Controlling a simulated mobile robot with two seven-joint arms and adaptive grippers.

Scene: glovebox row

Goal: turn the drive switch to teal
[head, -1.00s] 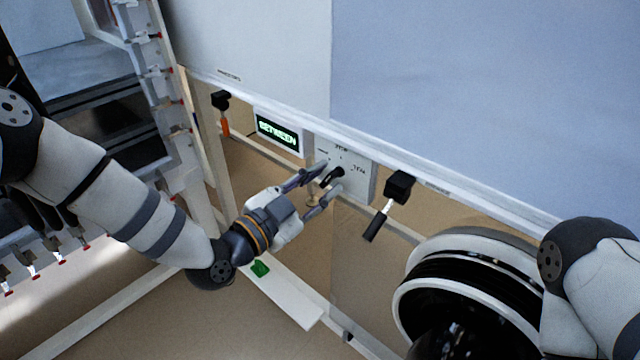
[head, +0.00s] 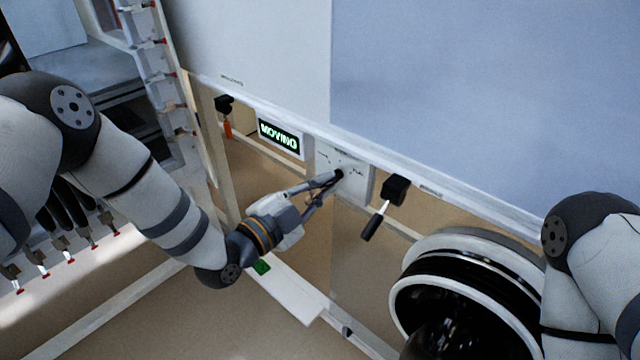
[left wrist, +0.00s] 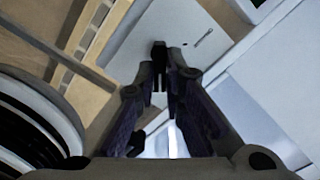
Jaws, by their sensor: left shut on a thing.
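The drive switch is a small black knob (head: 339,174) on a pale plate (head: 357,184) under the panel edge. Small labels sit around it, too blurred to read surely. My left gripper (head: 335,178) is shut on the knob, its fingers reaching in from the lower left. In the left wrist view the fingertips (left wrist: 160,82) close around the black knob (left wrist: 159,49), in front of the pale plate (left wrist: 190,35). A display (head: 279,136) left of the plate reads "MOVING" in green. My right gripper is out of view; only its arm shows at the right.
A black clamp with a dark handle (head: 384,206) hangs just right of the plate. Another with an orange handle (head: 226,120) hangs at the left. A round black-and-white port (head: 455,290) stands lower right. A white shelf (head: 290,295) with a green piece lies below.

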